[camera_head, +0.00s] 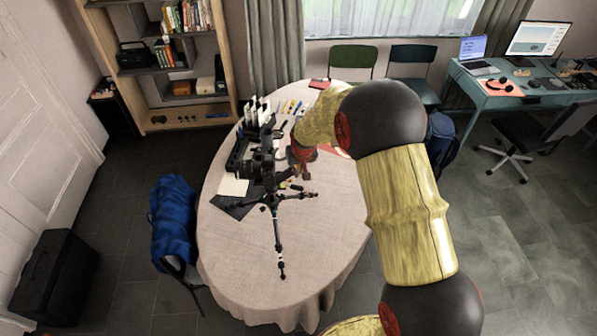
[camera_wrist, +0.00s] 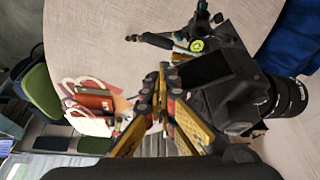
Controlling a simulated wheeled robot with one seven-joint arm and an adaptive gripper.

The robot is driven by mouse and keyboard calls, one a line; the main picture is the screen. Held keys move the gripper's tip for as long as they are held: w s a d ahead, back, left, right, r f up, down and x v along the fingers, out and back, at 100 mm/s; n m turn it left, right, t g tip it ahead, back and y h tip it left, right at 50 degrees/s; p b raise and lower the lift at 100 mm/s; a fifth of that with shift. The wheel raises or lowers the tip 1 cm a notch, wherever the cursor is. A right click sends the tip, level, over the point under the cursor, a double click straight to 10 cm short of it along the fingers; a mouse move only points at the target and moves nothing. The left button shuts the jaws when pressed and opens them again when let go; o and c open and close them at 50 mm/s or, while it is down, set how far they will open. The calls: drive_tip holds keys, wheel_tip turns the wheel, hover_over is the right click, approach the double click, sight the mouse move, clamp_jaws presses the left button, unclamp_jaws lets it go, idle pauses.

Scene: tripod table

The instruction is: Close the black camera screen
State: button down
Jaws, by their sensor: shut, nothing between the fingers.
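The black camera (camera_head: 262,166) sits on a black tripod (camera_head: 279,240) that stands on the round table. In the wrist view the camera (camera_wrist: 238,98) is right of centre, with its lens pointing right. Its dark screen (camera_wrist: 205,70) shows on the side facing my gripper; how far it stands off the body is hard to tell. My gripper (camera_wrist: 163,78) is shut and empty, its tips just left of the screen. I cannot tell whether they touch. In the head view my gripper (camera_head: 299,172) is just right of the camera, partly hidden by my arm.
The round table (camera_head: 225,255) has a light cloth. Black and white gear (camera_head: 257,112) stands behind the camera. Red-and-white items (camera_wrist: 92,103) show at the left of the wrist view.

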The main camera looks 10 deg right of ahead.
drive_tip(key=shift+w+n, duration=0.25)
drive_tip(key=shift+n, duration=0.05)
drive_tip(key=shift+w+a, duration=0.1)
drive_tip(key=shift+w, duration=0.15)
idle(0.7)
drive_tip(key=shift+a, duration=0.1)
idle(1.1)
